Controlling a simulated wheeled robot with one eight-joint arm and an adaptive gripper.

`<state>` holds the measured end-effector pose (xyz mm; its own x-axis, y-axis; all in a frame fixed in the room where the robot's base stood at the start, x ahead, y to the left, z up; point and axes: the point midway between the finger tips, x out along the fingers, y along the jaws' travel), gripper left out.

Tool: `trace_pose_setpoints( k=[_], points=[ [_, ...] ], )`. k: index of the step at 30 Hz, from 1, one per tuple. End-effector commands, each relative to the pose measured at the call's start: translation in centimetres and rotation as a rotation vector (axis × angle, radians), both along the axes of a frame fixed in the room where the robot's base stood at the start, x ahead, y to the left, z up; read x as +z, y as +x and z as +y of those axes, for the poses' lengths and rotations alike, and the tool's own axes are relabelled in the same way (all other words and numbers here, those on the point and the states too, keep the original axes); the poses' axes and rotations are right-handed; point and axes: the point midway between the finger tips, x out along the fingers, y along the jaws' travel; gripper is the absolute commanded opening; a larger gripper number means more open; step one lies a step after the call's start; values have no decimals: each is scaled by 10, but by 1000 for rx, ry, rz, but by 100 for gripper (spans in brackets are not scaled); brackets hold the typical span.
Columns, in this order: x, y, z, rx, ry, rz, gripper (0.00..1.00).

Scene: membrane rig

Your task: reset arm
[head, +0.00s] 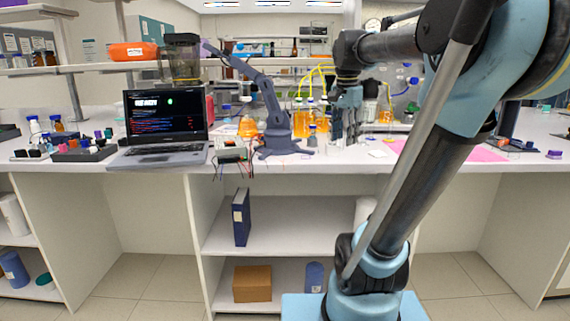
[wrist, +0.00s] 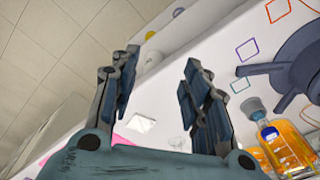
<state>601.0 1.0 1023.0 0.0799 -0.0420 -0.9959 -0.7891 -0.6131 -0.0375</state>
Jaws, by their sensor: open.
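My gripper (head: 347,118) hangs at the end of my blue and dark arm, over the front part of the white bench (head: 330,158). In the wrist view my gripper (wrist: 157,92) has its two fingers spread apart, with nothing between them. In the head view a small purple-grey robot arm (head: 272,115) stands on the bench left of my gripper. Its dark base (wrist: 300,72) shows at the right of the wrist view, apart from my fingers.
A bottle of orange liquid (wrist: 286,142) stands close to my right finger in the wrist view. An open laptop (head: 165,122), a small circuit board (head: 231,147) with wires, and orange flasks (head: 248,126) are on the bench. A pink mat (head: 465,151) lies to the right.

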Motion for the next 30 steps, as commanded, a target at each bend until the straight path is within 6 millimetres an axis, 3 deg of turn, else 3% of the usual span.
trace_pose_setpoints(
  k=[9, 18, 24, 30],
  points=[
    [-110, -81, -2, 410, -25, -36, 42],
    [-216, -146, -1, 775, -68, -73, 42],
    [-254, -167, -1, 905, -88, -84, 42],
    [-260, -170, -1, 931, -91, -86, 42]
  ],
)
